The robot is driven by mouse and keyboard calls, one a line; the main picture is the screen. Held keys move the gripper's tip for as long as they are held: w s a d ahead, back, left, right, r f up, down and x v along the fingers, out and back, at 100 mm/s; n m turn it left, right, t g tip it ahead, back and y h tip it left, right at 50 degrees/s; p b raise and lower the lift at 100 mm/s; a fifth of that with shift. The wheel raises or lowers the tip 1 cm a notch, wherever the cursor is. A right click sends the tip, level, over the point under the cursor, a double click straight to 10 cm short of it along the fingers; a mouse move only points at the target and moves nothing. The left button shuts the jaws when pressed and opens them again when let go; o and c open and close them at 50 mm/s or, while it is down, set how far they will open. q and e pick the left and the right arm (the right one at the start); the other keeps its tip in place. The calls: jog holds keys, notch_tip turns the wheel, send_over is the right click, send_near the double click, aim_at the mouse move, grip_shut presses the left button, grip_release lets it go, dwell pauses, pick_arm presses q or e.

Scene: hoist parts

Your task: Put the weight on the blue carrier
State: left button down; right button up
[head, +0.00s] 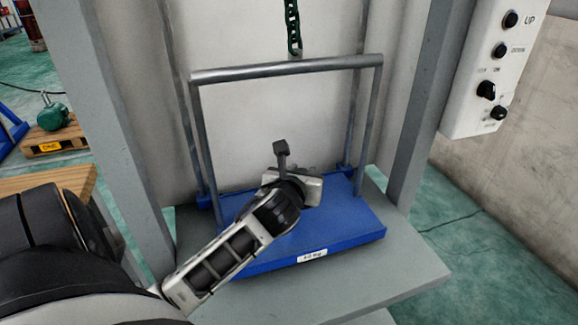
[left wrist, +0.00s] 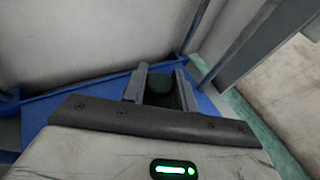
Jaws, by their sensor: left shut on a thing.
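The blue carrier (head: 345,226) is a flat blue platform with a grey upright frame and top bar, standing on a grey base. My left gripper (head: 283,158) is inside the frame, above the platform. In the left wrist view the two fingers (left wrist: 160,84) are shut on a dark green rounded thing, likely the weight (left wrist: 160,91). Most of it is hidden by the gripper, and in the head view I cannot make it out. Whether it touches the blue platform (left wrist: 75,98) cannot be told. My right gripper is not in view.
A green chain (head: 292,28) hangs above the carrier's top bar (head: 285,69). Grey posts (head: 425,95) stand on both sides. A white control box (head: 492,70) with black knobs is at the upper right. A wooden pallet (head: 55,140) lies at far left.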

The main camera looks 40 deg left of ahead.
pick_arm(q)
jog(key=shift+w+a+f+b, duration=0.1)
jog(key=shift+w+f+b, duration=0.1)
jog(key=shift+w+f, duration=0.35)
jog(key=shift+w+f+b, duration=0.15)
jog(key=shift+w+f, duration=0.2)
jog(key=shift+w, duration=0.35)
notch_tip(320, 180, down, 2)
jog(key=shift+f+b, duration=0.15)
jog(key=shift+b, duration=0.2)
jog(key=shift+f, duration=0.3)
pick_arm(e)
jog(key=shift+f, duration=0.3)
pick_arm(q)
jog(key=c, duration=1.1)
grip_release()
jog(key=shift+s+f, duration=0.2)
jog(key=shift+f, duration=0.3)
jog(key=shift+r, duration=0.1)
jog(key=p+v, duration=0.1)
jog(key=v, duration=1.1)
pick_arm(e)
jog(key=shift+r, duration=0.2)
